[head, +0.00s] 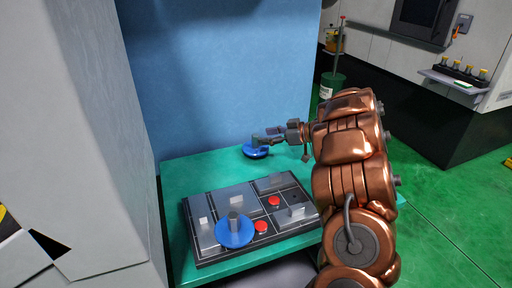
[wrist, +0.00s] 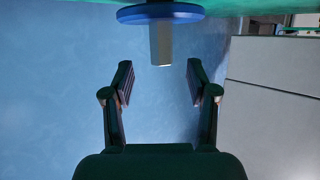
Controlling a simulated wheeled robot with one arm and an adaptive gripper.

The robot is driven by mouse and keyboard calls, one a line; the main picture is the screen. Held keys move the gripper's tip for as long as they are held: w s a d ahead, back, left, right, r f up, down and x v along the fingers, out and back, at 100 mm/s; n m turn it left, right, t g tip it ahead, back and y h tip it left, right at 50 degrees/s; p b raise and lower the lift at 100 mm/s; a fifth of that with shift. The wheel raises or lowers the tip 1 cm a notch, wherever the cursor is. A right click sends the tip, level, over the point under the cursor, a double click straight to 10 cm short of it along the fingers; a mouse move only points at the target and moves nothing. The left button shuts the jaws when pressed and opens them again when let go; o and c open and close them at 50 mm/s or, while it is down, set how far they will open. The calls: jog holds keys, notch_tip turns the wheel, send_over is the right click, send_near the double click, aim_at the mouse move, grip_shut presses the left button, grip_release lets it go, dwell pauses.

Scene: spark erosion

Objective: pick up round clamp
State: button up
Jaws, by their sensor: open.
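A round clamp (head: 255,152), a blue disc, sits on the green table near the blue wall. In the wrist view, which looks upside down, its blue disc (wrist: 160,13) carries a grey post pointing away from the table. My gripper (head: 268,136) is over this clamp and partly hides it. In the wrist view, my gripper (wrist: 159,78) is open and empty, with the post just beyond and between its fingertips. A second blue disc with a grey post (head: 235,230) stands on the dark tray.
The dark tray (head: 205,258) holds grey blocks and red round pieces (head: 274,201) on the green table (head: 178,172). A blue wall (head: 225,80) rises close behind my gripper. A pale grey cabinet side (head: 95,130) stands at the left.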

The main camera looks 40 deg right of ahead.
aim_at(256, 135)
jog(key=x, duration=0.5)
jog(key=shift+a+p, duration=0.2)
jog(key=shift+p, duration=0.1)
grip_shut()
dwell(0.4)
